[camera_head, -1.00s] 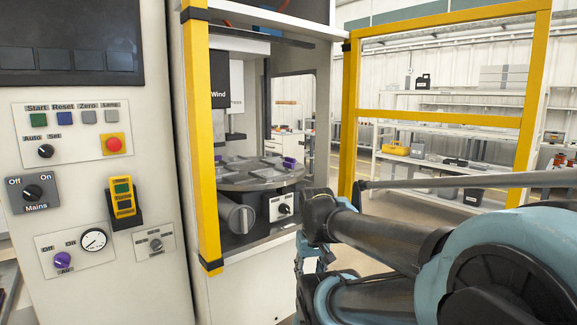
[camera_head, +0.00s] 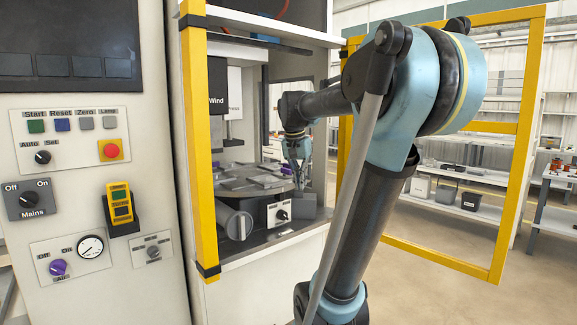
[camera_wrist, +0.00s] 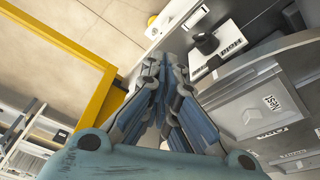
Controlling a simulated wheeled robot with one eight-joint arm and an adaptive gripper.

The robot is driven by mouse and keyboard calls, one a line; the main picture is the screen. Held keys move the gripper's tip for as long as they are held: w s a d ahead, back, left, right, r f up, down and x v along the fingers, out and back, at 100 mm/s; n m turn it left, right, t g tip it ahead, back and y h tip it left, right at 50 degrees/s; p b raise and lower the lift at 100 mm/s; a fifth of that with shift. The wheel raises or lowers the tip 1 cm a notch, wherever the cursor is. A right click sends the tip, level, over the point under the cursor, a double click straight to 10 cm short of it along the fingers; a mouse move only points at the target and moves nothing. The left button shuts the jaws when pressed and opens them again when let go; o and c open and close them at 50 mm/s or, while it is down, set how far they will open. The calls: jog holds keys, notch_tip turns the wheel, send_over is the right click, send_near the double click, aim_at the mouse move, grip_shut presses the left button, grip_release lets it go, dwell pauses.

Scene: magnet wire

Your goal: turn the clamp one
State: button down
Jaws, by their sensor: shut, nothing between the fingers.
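The round turntable (camera_head: 235,184) stands inside the open machine bay, with flat grey plates on it. One small purple piece (camera_head: 286,169) sits on its right side and another purple piece (camera_head: 215,164) on its left. No label tells me which part is clamp one. My gripper (camera_head: 298,182) points down at the turntable's right edge, close to the right purple piece and partly overlapping the view of it. In the wrist view my gripper (camera_wrist: 166,62) is shut and empty, beside the turntable's rim (camera_wrist: 255,62). No purple piece shows in the wrist view.
A black knob on a white box (camera_head: 279,213) sits below the turntable's right edge; it also shows in the wrist view (camera_wrist: 207,43). A grey cylinder (camera_head: 238,224) juts out at the front. Yellow door frames (camera_head: 199,150) bound the opening.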

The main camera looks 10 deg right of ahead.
aim_at(286, 171)
jog(key=w+r+m+h, duration=0.1)
jog(key=w+r+m, duration=0.2)
jog(key=w+r, duration=0.5)
jog(key=w+r+m, duration=0.2)
jog(key=w+r, duration=0.2)
jog(key=w, duration=0.7)
jog(key=x, duration=1)
jog(key=shift+d+f, duration=0.1)
jog(key=shift+d, duration=0.05)
jog(key=shift+s+a, duration=0.35)
jog(key=shift+a, duration=0.15)
jog(key=shift+s+a, duration=0.3)
jog(key=shift+a, duration=0.25)
jog(key=shift+s+a, duration=0.4)
jog(key=shift+a, duration=0.35)
jog(key=shift+a, duration=0.15)
